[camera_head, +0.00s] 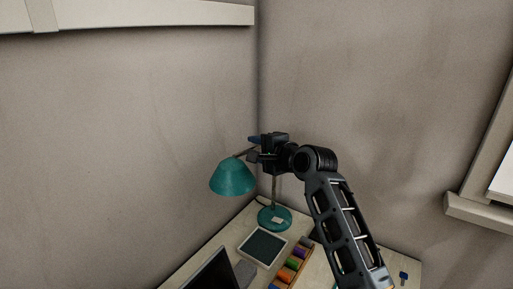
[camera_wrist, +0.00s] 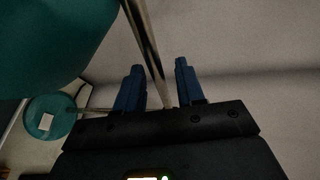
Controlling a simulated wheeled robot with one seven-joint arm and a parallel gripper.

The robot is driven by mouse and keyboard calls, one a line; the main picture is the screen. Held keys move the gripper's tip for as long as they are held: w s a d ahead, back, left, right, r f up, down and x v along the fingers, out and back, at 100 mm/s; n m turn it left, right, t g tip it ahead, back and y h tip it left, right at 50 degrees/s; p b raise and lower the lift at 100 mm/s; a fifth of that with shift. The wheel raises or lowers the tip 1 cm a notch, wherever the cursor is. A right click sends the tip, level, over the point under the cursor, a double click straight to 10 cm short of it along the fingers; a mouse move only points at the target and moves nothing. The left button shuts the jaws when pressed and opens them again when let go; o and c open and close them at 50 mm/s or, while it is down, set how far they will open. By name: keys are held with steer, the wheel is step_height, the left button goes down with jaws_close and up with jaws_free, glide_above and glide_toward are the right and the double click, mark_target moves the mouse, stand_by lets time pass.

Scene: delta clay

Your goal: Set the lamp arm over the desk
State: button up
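The teal desk lamp stands in the back corner of the desk (camera_head: 243,222). Its round base (camera_head: 274,218) rests on the desk, and its shade (camera_head: 233,177) hangs to the left. The thin metal lamp arm (camera_head: 240,154) runs from the shade toward my gripper (camera_head: 250,149). In the wrist view, the lamp arm (camera_wrist: 148,38) passes between the two blue fingers of my gripper (camera_wrist: 158,68), with gaps on both sides. The shade (camera_wrist: 50,40) fills the upper left, with the base (camera_wrist: 50,122) below it. My gripper partly hides the lamp's upper joint in the head view.
A tablet-like panel (camera_head: 262,248), a row of coloured blocks (camera_head: 291,264) and a dark screen (camera_head: 212,272) lie on the desk. Two walls meet close behind the lamp. A window sill (camera_head: 480,211) juts out at right. The air left of the shade is clear.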

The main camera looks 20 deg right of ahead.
steer(key=shift+w, duration=0.1)
steer(key=shift+c, duration=0.4)
jaws_close()
